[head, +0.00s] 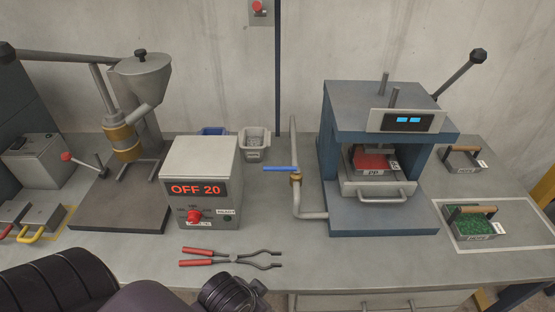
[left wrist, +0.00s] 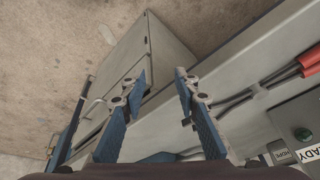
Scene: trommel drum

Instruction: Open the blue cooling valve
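The blue cooling valve (head: 281,169) is a flat blue lever on a brass body (head: 295,178), set in a grey upright pipe left of the press. The lever points left, level and crosswise to the pipe. My left arm comes in low at the left of the head view, in front of the bench, and its fingertips do not show there. In the left wrist view my left gripper (left wrist: 159,85) has its two blue fingers apart with nothing between them. The valve does not show in that view. My right gripper is in neither view.
A control box (head: 200,180) reading "OFF 20" stands left of the valve. Red-handled tongs (head: 232,260) lie in front of it. The blue press (head: 385,100) stands right of the pipe. Grey and blue bins sit behind. Bare bench lies before the pipe.

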